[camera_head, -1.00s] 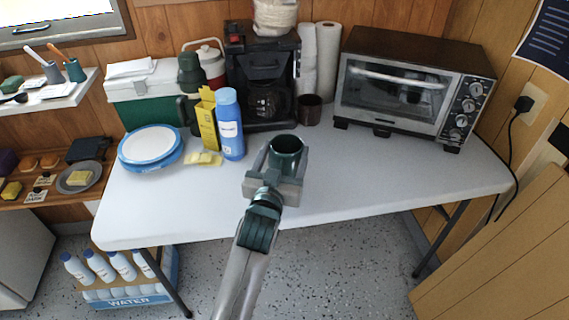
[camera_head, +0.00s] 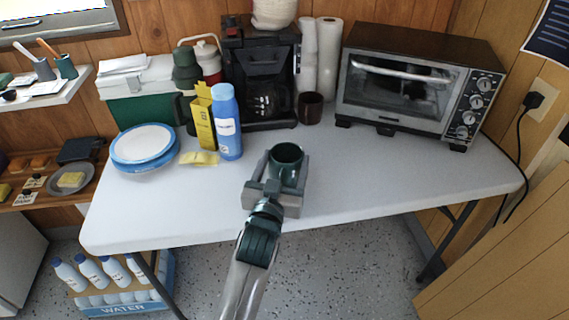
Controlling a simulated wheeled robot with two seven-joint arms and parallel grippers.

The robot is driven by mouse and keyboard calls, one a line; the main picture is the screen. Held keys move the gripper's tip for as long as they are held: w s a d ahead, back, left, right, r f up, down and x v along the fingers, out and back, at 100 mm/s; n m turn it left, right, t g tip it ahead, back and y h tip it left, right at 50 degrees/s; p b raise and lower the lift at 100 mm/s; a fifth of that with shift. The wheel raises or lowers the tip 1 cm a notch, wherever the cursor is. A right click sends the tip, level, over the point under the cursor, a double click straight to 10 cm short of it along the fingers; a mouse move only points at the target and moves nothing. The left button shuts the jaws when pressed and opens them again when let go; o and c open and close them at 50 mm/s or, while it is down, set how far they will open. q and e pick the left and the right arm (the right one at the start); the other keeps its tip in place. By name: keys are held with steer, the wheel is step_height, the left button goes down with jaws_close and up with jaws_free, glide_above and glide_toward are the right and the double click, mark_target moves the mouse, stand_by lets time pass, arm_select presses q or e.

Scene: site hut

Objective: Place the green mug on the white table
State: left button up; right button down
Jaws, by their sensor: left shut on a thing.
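The green mug (camera_head: 287,157) is dark green and upright, with its open mouth facing up. My left gripper (camera_head: 279,178) is shut on it, with the fingers on either side of the mug. The mug is over the middle front part of the white table (camera_head: 345,185). I cannot tell whether its base touches the tabletop, since the gripper hides it. My right gripper is not in view.
Behind the mug stand a coffee maker (camera_head: 262,85), a brown cup (camera_head: 311,107) and a toaster oven (camera_head: 410,85). A blue bottle (camera_head: 227,125), a yellow box (camera_head: 203,118) and blue-rimmed plates (camera_head: 143,145) are to the left. The tabletop right of the mug is clear.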

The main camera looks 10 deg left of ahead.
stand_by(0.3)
arm_select(q)
steer(key=o, duration=1.3)
steer(key=s, duration=1)
steer(key=shift+s+a, duration=0.2)
steer(key=shift+a, duration=0.15)
steer(key=shift+s+a, duration=0.1)
steer(key=shift+s, duration=0.7)
